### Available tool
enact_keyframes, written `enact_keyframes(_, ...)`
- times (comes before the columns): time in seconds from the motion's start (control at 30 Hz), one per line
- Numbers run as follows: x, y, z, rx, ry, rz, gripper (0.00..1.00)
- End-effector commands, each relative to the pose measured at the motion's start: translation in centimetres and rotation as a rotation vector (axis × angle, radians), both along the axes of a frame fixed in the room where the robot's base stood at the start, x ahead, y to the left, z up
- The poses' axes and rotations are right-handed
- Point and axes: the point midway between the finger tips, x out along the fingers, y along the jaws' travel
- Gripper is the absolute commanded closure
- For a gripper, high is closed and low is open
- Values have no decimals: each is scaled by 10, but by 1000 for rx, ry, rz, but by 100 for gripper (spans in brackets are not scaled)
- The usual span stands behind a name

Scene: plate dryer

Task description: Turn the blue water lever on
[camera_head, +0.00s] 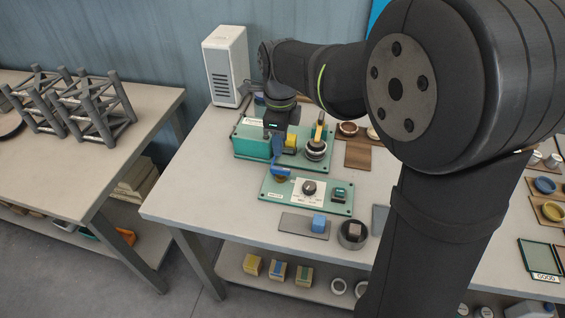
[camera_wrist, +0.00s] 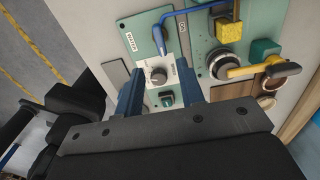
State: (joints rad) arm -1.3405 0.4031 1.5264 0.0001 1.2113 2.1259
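The blue water lever (camera_wrist: 162,38) is a bent blue rod in the wrist view. Its handle end lies over the teal panel that carries a water label, and its arm runs up and right to the neighbouring panel. In the head view, blue parts of it show at the front of the green machine (camera_head: 281,172). My gripper (camera_wrist: 159,68) has two blue fingers spread apart with nothing between them. The lever's handle end appears beyond the gap; I see no contact. In the head view my gripper (camera_head: 277,147) points down over the machine, and its fingertips are hard to separate from the lever.
The teal panel has a dark knob (camera_wrist: 157,76) and a green button (camera_wrist: 167,98). Beside it are a yellow block (camera_wrist: 229,29), a silver ring with a yellow handle (camera_wrist: 223,65), and a white box (camera_head: 227,66) behind.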

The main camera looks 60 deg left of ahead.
Motion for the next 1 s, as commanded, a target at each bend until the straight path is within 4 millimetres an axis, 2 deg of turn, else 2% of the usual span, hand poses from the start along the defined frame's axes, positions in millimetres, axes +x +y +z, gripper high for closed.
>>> enact_keyframes(0.03,0,-1,-13,-6,1,0,65)
enact_keyframes(0.2,0,-1,-49,-6,1,0,65)
enact_keyframes(0.43,0,0,-83,-4,1,0,65)
enact_keyframes(0.6,0,0,-93,-1,1,0,65)
enact_keyframes(0.87,0,0,-94,-1,1,0,65)
enact_keyframes(1.0,0,0,-94,-1,1,0,88)
